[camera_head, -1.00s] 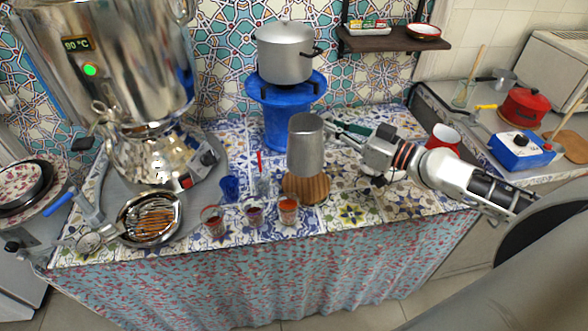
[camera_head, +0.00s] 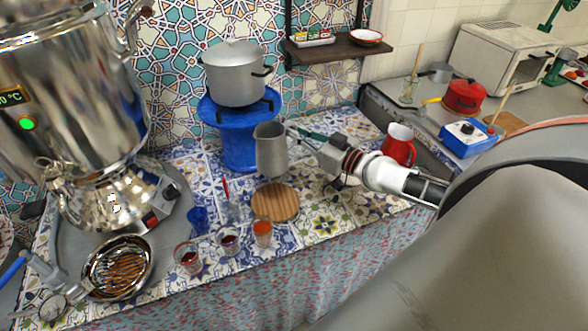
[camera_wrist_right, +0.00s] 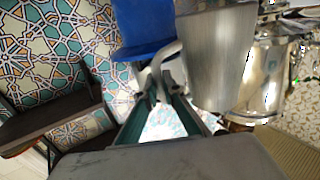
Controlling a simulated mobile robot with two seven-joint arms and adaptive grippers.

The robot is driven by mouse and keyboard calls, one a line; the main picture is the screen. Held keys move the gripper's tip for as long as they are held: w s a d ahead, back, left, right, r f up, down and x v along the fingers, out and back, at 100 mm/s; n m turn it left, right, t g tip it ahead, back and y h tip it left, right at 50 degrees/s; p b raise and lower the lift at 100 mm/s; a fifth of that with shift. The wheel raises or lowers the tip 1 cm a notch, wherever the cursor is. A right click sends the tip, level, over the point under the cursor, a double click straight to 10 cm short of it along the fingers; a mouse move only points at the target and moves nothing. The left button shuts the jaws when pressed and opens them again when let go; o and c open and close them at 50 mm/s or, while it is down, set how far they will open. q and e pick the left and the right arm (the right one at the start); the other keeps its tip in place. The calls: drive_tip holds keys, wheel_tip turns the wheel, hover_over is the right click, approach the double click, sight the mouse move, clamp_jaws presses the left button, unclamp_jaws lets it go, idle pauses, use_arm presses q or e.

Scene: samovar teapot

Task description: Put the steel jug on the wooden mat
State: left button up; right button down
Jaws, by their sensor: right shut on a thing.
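The steel jug (camera_head: 271,152) is a grey metal cylinder, held upright behind the wooden mat in the head view. It also fills the upper middle of the right wrist view (camera_wrist_right: 216,60). My right gripper (camera_head: 298,133) comes in from the right and is shut on the jug's handle side. The round wooden mat (camera_head: 275,203) lies bare on the tiled table. The jug's base appears above the table, though the exact gap is hard to tell.
Glasses of red and orange spice (camera_head: 262,232) stand at the mat's front left. A blue stand (camera_head: 238,150) with an aluminium pot (camera_head: 236,72) is behind the jug. A large samovar (camera_head: 75,110) stands left, a red mug (camera_head: 399,145) right.

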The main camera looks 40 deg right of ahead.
wheel_tip(320, 180, down, 15)
drive_tip(key=b, duration=1.1)
drive_tip(key=c, duration=2.2)
unclamp_jaws()
use_arm(q)
wheel_tip(320, 180, down, 9)
drive_tip(key=w+d, duration=0.1)
drive_tip(key=shift+m, duration=0.3)
use_arm(e)
drive_tip(key=shift+f, duration=0.1)
use_arm(q)
drive_tip(key=shift+f, duration=0.1)
